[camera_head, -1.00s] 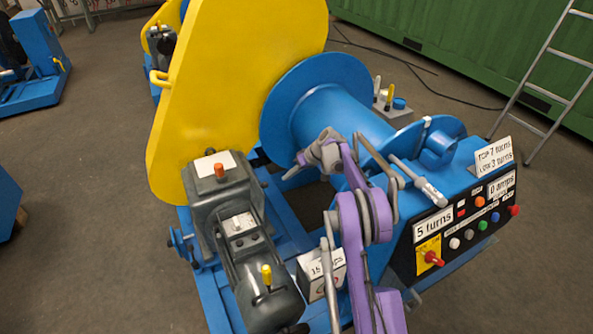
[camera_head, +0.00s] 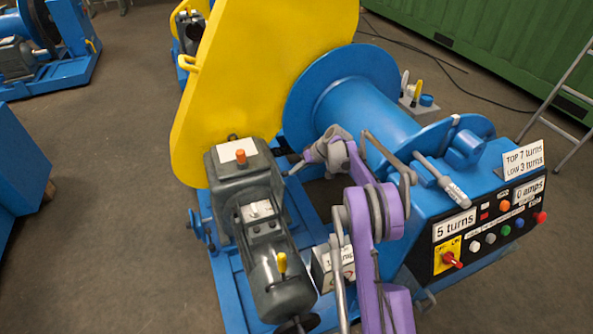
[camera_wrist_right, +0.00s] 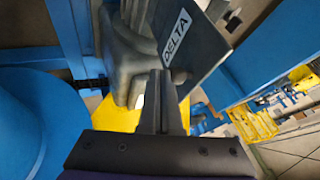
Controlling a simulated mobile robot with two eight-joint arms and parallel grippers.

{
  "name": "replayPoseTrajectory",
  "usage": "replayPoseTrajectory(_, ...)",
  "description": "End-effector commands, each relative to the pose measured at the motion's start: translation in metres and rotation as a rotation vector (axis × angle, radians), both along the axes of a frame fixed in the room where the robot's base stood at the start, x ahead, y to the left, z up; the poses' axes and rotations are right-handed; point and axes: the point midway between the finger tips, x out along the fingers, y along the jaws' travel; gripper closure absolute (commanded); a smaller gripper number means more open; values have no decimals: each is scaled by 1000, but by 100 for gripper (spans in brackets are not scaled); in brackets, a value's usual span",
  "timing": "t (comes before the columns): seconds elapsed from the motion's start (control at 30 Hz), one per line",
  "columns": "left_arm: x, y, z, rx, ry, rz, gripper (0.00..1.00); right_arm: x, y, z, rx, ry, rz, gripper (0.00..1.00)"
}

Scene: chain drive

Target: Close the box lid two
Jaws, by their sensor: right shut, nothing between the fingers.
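A flat grey plate marked DELTA (camera_wrist_right: 207,50) stands tilted in the right wrist view, beside a rounded grey housing (camera_wrist_right: 125,60). It looks like an open box lid, but I cannot tell where it hinges. My right gripper (camera_wrist_right: 160,78) is shut and empty, its tips by the plate's lower left edge; I cannot tell whether they touch. In the head view my right gripper (camera_head: 293,170) is small, just right of the grey gearbox (camera_head: 243,178). A small terminal box (camera_head: 257,212) sits on the grey motor below the gearbox. My left gripper is not in view.
A tall yellow guard (camera_head: 255,80) and a blue drum (camera_head: 365,110) stand behind my right gripper. The control panel (camera_head: 485,235) is on the right, with a label box (camera_head: 325,270) left of my arm. Open floor (camera_head: 110,200) lies left.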

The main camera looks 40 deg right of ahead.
Motion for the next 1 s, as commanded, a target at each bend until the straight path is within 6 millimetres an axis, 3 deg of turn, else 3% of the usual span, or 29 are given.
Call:
replayPoseTrajectory(0.27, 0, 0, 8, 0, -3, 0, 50, 7, 21, 12, -123, 38, 5, 100)
replayPoseTrajectory(0.53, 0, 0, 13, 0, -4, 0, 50, 18, 58, 21, -350, 108, 7, 100)
replayPoseTrajectory(1.0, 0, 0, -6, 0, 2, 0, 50, 40, 126, 11, -774, 241, 7, 100)
